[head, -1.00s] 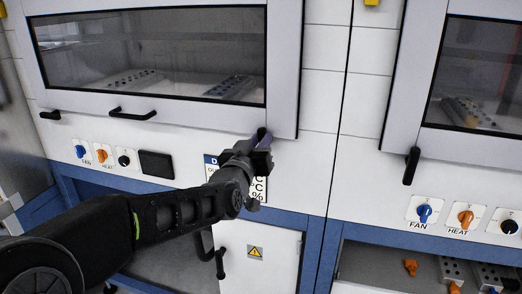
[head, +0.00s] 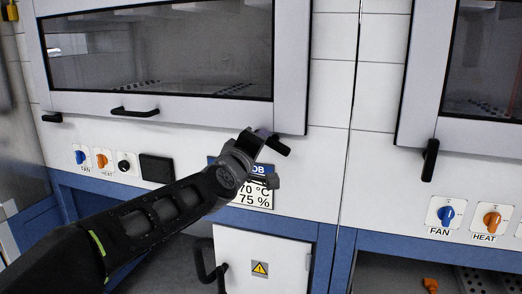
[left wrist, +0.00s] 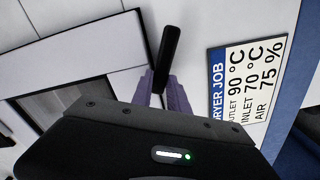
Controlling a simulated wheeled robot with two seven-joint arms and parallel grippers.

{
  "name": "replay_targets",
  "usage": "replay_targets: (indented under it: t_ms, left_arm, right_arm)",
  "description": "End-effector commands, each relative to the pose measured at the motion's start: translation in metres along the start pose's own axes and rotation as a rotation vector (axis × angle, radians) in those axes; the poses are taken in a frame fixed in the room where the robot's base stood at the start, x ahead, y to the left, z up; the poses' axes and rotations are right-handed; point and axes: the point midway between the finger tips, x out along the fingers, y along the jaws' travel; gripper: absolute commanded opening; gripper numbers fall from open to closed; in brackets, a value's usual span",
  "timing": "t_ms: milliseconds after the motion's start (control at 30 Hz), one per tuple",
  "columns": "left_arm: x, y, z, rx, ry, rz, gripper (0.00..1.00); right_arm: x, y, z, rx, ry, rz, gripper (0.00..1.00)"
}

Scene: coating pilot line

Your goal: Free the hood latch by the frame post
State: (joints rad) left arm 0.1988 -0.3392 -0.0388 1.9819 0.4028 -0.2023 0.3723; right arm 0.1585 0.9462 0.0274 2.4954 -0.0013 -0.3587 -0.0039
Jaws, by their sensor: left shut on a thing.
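The hood latch is a black bar handle (head: 279,147) at the lower right corner of the left hood's sash frame, beside the upright frame post (head: 291,75). In the head view it slants down to the right. My left gripper (head: 262,138) is on it, its fingers largely hidden by the wrist. In the left wrist view the black handle (left wrist: 168,55) sticks out beyond the purple fingers of my left gripper (left wrist: 164,92), which are shut on it. My right gripper is not in view.
A second black latch (head: 48,118) lies level at the left hood's lower left corner. Another (head: 430,160) hangs upright on the right hood. A black pull handle (head: 134,112) is on the left sash. A dryer job sign (head: 250,195) and knobs (head: 445,213) are below.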

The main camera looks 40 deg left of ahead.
Motion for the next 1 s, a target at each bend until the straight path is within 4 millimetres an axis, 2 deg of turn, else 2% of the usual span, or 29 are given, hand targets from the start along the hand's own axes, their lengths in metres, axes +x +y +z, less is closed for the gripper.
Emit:
replay_targets:
  t_ms: [100,500,1000]
  left_arm:
    - [0.0,-0.006,0.002,-0.109,0.001,0.001,0.0]
    - [0.0,-0.011,0.002,-0.393,0.0,0.0,0.0]
    - [0.0,-0.012,0.002,-0.468,0.001,-0.001,0.0]
  right_arm:
    - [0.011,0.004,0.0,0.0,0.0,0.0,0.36]
    - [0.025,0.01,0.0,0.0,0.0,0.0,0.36]
    - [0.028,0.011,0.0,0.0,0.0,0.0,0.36]
